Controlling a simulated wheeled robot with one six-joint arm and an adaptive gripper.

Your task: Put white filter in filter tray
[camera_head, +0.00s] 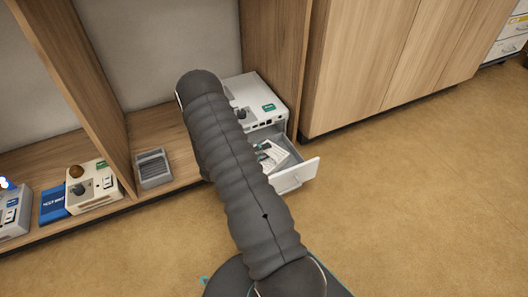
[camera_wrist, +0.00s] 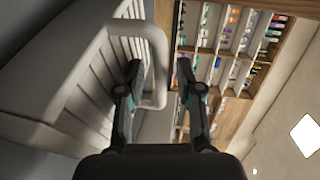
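In the wrist view my gripper (camera_wrist: 160,66) has its two dark fingers apart, with a clear gap between them. A pale looped handle (camera_wrist: 157,60) shows in that gap, in front of a large slatted grey-white body (camera_wrist: 75,75). I see no contact with the fingers, and I cannot tell whether this is the white filter. In the head view my dark sleeved arm hides the gripper. A grey ridged tray (camera_head: 153,168) sits on the low shelf, left of my arm; it may be the filter tray. An open white drawer (camera_head: 296,178) holds a small white item (camera_head: 271,155), partly hidden by my arm.
A white device (camera_head: 259,101) stands above the drawer. Further left on the shelf are a beige device (camera_head: 92,187), a blue box (camera_head: 53,205) and another device (camera_head: 14,215). Wooden dividers bound the bays. Floor on the right is clear. Stocked shelves (camera_wrist: 228,45) show behind the gripper.

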